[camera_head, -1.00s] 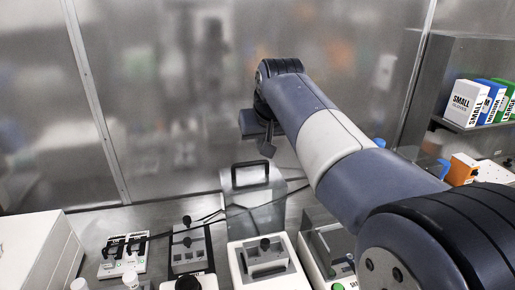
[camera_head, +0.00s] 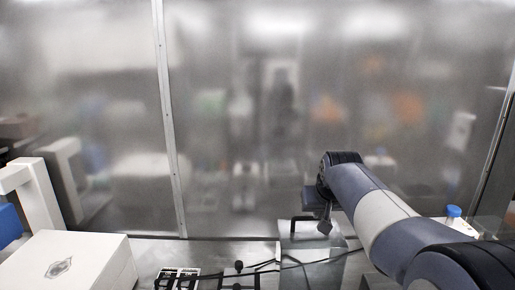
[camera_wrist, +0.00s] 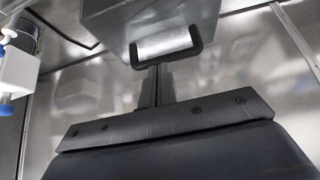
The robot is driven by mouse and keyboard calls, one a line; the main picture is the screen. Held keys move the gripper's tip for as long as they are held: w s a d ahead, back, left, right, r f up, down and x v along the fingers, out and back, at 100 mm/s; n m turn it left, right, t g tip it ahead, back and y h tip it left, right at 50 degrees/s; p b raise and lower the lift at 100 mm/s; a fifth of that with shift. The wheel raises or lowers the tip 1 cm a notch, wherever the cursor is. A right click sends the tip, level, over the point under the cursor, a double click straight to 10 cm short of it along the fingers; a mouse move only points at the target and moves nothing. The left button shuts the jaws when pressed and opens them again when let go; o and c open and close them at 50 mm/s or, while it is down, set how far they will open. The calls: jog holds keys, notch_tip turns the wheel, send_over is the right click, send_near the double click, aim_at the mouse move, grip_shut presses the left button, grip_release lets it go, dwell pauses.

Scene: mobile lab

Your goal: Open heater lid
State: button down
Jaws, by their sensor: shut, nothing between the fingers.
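A grey see-through box-shaped cover (camera_head: 312,243) with a black handle (camera_head: 296,219) stands low, right of centre, in the head view; I cannot tell for sure that it is the heater lid. My gripper (camera_head: 325,228) is shut and empty, and overlaps the handle's right side in this view. In the wrist view the dark closed fingers (camera_wrist: 157,84) point at the U-shaped black handle (camera_wrist: 137,57), just below it. The handle is fixed to a grey surface (camera_wrist: 150,14). Contact between fingers and handle cannot be told. The heater body is mostly cut off below the head view.
A white box (camera_head: 70,262) stands at the lower left, beside a white device with a blue part (camera_head: 10,222). A blue-capped bottle (camera_head: 453,213) is right of my arm. Tall metal wall panels (camera_head: 240,120) close off the back. A dark cable crosses the bench.

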aim_at(314, 234)
jog(key=shift+x, duration=1.2)
jog(key=shift+w+p, duration=0.35)
jog(key=shift+w, duration=0.5)
